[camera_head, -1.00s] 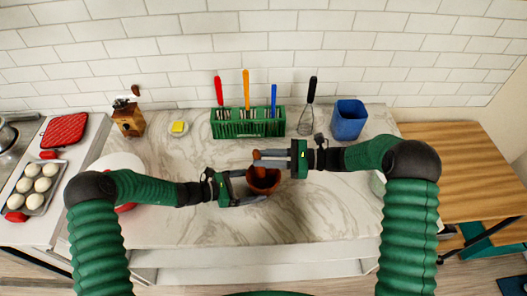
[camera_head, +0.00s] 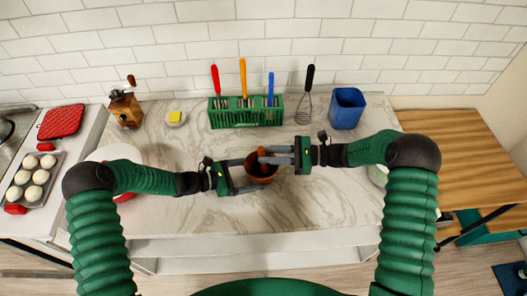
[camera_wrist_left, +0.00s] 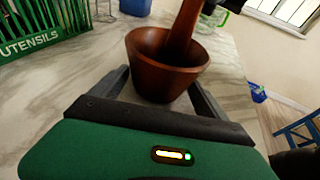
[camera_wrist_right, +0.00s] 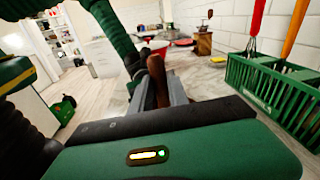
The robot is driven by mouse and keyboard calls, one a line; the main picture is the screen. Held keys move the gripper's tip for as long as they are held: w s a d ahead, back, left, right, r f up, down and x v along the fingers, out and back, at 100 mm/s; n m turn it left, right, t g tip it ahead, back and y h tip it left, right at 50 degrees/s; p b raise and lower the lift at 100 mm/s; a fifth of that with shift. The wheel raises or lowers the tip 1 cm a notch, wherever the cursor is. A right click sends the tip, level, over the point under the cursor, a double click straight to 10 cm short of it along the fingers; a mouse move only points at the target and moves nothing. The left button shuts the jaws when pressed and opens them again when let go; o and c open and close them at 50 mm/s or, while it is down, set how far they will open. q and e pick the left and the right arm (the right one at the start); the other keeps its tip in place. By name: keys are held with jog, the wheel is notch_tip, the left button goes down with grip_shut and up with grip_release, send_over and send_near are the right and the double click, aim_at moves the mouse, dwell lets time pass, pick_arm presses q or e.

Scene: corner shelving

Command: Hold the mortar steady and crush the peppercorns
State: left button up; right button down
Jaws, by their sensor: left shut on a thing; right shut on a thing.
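The mortar (camera_head: 262,173) is a reddish-brown bowl on the marble counter, and it shows large in the left wrist view (camera_wrist_left: 150,75). My left gripper (camera_head: 243,175) has its fingers on either side of the mortar and is shut on it. The brown pestle (camera_wrist_left: 184,28) stands tilted in the mortar. My right gripper (camera_head: 268,155) is shut on the pestle above the mortar; in the right wrist view the pestle (camera_wrist_right: 155,82) is between the fingers. The peppercorns cannot be made out; the mortar's inside is mostly hidden.
Behind the mortar stands a green utensil rack (camera_head: 232,118). A whisk (camera_head: 304,107), a blue cup (camera_head: 347,108), a wooden grinder (camera_head: 125,108) and a small yellow-topped dish (camera_head: 175,118) are along the back. The front counter (camera_head: 270,215) is clear.

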jog(key=shift+d, duration=0.1)
dwell(0.3)
jog(key=shift+f, duration=1.1)
jog(key=shift+r, duration=1.1)
jog(key=shift+s+a, duration=0.15)
jog(key=shift+a, duration=0.4)
jog(key=shift+s+a, duration=0.15)
jog(key=shift+a, duration=0.4)
